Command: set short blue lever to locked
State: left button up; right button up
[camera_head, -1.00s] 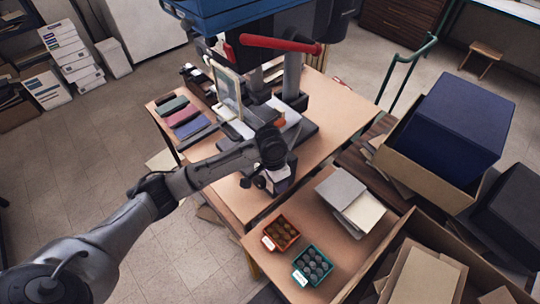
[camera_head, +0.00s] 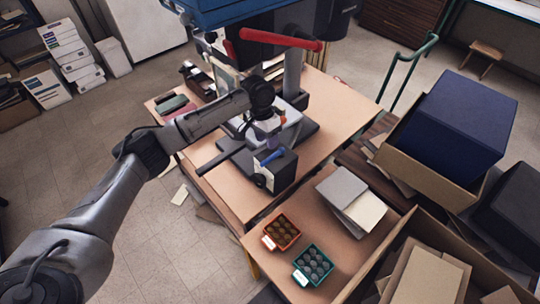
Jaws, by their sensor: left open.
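The short blue lever (camera_head: 272,157) sits on top of a small dark box with a pale front (camera_head: 276,174), near the front edge of the wooden table. It lies slanted, its right end higher in the picture. My left gripper (camera_head: 262,122) points down behind the box, over the grey machine base, and is apart from the lever. It is open; its fingertips are small and partly lost against the machine. Any lock marking is too small to read. My right gripper does not show.
A press-like machine with a red handle (camera_head: 281,40) stands behind my left gripper. A dark bar (camera_head: 221,156) reaches left from the base. An orange tray (camera_head: 281,232) and a teal tray (camera_head: 313,264) lie in front. Bare wood (camera_head: 335,120) is free at right.

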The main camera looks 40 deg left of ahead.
aim_at(272, 157)
pick_arm(q)
jog(key=shift+s+d+f+b, duration=0.15)
jog(key=shift+d+f, duration=0.1)
jog(key=shift+f, duration=0.9)
jog(key=shift+w+d+f+b, duration=0.1)
jog(key=shift+d+f+b, duration=0.1)
jog(key=shift+f, duration=1)
jog(key=shift+s+d+f+b, duration=0.15)
jog(key=shift+d+f, duration=0.1)
jog(key=shift+f, duration=0.9)
jog(key=shift+w, duration=0.1)
grip_shut()
